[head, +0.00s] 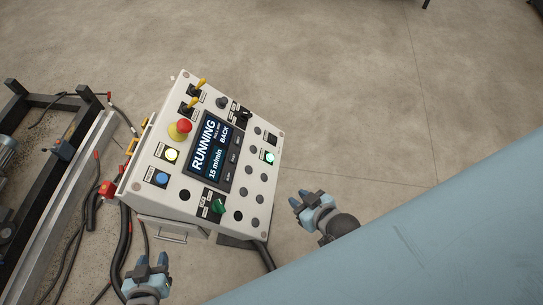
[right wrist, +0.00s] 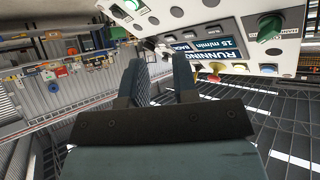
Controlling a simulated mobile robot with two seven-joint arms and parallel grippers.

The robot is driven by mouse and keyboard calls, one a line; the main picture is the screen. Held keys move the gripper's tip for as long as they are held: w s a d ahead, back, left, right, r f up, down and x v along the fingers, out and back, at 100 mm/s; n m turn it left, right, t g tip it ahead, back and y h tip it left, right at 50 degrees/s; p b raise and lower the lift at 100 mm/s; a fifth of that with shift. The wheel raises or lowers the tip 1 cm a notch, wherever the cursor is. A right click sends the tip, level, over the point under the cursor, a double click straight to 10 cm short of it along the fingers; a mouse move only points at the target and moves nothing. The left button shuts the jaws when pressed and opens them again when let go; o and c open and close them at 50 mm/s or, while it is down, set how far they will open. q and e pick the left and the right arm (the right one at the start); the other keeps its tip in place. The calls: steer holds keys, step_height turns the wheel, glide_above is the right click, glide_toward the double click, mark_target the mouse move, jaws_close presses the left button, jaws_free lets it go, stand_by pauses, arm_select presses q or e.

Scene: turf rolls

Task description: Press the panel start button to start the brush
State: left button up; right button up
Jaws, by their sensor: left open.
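The tilted white control panel (head: 222,160) stands left of centre in the head view. Its screen (head: 212,150) reads RUNNING, 15 m/min and BACK. A lit green button (head: 269,157) is on its right part and a green knob (head: 218,206) near its lower edge. The labels are too small to tell which is the start button. My right gripper (head: 303,201) is open and empty, right of the panel and apart from it. In the right wrist view its fingers (right wrist: 160,75) are parted below the panel face (right wrist: 205,14). My left gripper (head: 151,264) is open and empty, below the panel's lower left corner.
Cables and a metal frame (head: 73,190) lie to the left. A large blue surface (head: 430,230) fills the lower right.

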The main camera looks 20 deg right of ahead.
jaws_close()
stand_by(0.7)
steer(key=shift+s, duration=0.1)
stand_by(0.5)
